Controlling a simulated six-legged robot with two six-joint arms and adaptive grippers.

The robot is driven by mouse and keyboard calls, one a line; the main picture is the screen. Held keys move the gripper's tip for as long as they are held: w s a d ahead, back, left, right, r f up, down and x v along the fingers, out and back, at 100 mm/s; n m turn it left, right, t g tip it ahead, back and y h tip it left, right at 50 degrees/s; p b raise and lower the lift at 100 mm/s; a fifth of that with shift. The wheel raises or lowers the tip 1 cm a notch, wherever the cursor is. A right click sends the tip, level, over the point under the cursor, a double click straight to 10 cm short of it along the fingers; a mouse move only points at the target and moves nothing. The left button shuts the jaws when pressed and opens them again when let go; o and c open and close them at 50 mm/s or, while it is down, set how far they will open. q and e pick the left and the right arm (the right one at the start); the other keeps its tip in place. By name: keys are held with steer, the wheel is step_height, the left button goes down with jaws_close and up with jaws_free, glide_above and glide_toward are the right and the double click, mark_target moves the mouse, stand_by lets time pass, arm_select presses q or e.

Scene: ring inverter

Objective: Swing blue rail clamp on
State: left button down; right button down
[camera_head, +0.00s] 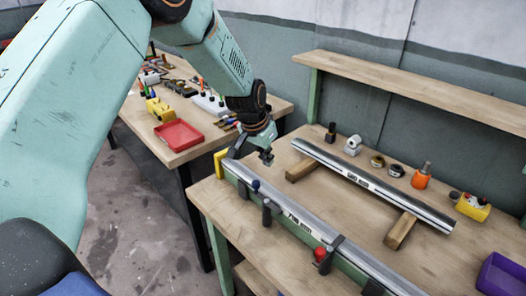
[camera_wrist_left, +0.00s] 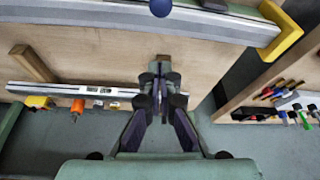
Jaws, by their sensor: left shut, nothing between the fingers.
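The blue rail clamp's ball knob (camera_head: 255,185) stands beside the near rail (camera_head: 300,217), close to its yellow end piece (camera_head: 220,163). In the left wrist view the blue ball (camera_wrist_left: 160,7) is cut by the top edge, so the clamp's position is unclear there. My left gripper (camera_head: 266,156) is above the bench, just behind the rail's far-left end and a little past the blue knob. Its fingers (camera_wrist_left: 164,88) are shut and empty, apart from the clamp. A red-knobbed clamp (camera_head: 320,254) sits farther right along the rail. My right gripper is not in view.
A second silver rail (camera_head: 370,184) lies on wooden blocks (camera_head: 400,231) behind. Small parts, an orange bottle (camera_head: 421,178) and a yellow block (camera_head: 472,207) stand behind it. A side table with a red tray (camera_head: 179,135) is at left. Bare wood lies between the rails.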

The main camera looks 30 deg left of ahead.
arm_select(q)
steer(key=x, duration=0.4)
steer(key=shift+w+a+f, duration=0.1)
steer(key=shift+a+f, duration=0.15)
steer(key=shift+f, duration=0.05)
steer(key=s, duration=0.2)
steer(key=shift+s+d+r+p, duration=0.1)
steer(key=shift+s+r+p, duration=0.15)
steer(key=shift+p, duration=0.1)
steer(key=shift+s, duration=0.35)
steer(key=shift+s+a+f, duration=0.25)
steer(key=shift+s+a, duration=0.1)
steer(key=shift+s, duration=0.05)
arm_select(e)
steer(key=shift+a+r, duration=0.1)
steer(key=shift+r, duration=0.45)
arm_select(q)
steer(key=shift+d+r, duration=0.1)
steer(key=shift+d, duration=0.05)
steer(key=shift+p, duration=0.3)
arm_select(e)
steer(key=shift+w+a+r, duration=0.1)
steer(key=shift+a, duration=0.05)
arm_select(q)
steer(key=shift+s+n, duration=0.1)
steer(key=shift+n, duration=0.2)
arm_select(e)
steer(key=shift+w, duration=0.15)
